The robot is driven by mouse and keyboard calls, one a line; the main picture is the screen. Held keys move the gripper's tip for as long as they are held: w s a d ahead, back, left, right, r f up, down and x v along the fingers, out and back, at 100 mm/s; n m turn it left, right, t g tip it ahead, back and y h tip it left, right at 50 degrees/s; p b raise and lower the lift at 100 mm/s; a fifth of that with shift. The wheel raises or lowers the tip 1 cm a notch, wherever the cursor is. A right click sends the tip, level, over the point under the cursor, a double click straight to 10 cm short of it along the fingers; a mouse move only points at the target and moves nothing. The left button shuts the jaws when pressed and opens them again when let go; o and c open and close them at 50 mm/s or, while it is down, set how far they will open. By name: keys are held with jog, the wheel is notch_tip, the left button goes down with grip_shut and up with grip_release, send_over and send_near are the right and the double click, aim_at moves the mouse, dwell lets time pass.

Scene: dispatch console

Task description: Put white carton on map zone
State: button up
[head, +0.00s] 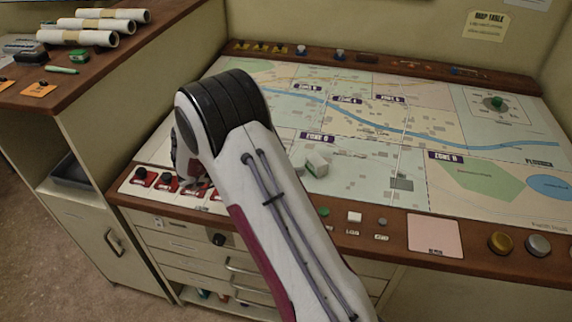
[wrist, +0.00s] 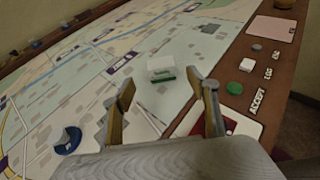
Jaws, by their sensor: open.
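A small white carton (head: 317,166) with a green side sits on the printed map, just right of my arm in the head view. In the wrist view the carton (wrist: 160,66) lies ahead of my gripper (wrist: 168,92), between the lines of its two fingers and apart from them. The gripper is open and empty. In the head view my arm hides most of it. The map (head: 462,120) is divided into coloured zones with purple labels, such as one at the right (head: 446,156) and one near the carton (head: 318,136).
A blue and white object (wrist: 68,141) stands on the map left of my gripper. Red switches (head: 141,176), buttons (head: 355,216), a pink pad (head: 434,235) and round knobs (head: 500,243) line the front edge. Rolled papers (head: 78,38) lie on the left shelf.

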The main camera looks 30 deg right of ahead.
jog(key=shift+w+r, duration=0.1)
jog(key=w+a+r+n+t+y, duration=0.6)
jog(key=w+r+n+t, duration=0.4)
jog(key=r+n, duration=0.4)
jog(key=s+a+r+n+t+y, duration=0.1)
jog(key=s+a+r+n+y, duration=0.15)
jog(key=a+r+n, duration=0.45)
jog(key=s+a+r+n+t+y, duration=0.2)
jog(key=a+n+y, duration=0.2)
jog(key=a+n, duration=0.3)
jog(key=s+a+n+g+y, duration=0.2)
jog(key=s+a+n, duration=0.1)
jog(key=s+n, duration=0.45)
jog(key=s+a+n+g+y, duration=0.1)
jog(key=s+a+n, duration=0.1)
jog(key=s+n, duration=0.55)
jog(key=s+d+f+n+g+h, duration=0.1)
jog(key=s+n, duration=0.4)
jog(key=s, duration=0.5)
jog(key=s+d+f+n+g+h, duration=0.1)
jog(key=s+d+f+n+g, duration=0.2)
jog(key=s+f+n, duration=0.3)
jog(key=s+d, duration=0.1)
jog(key=s, duration=0.3)
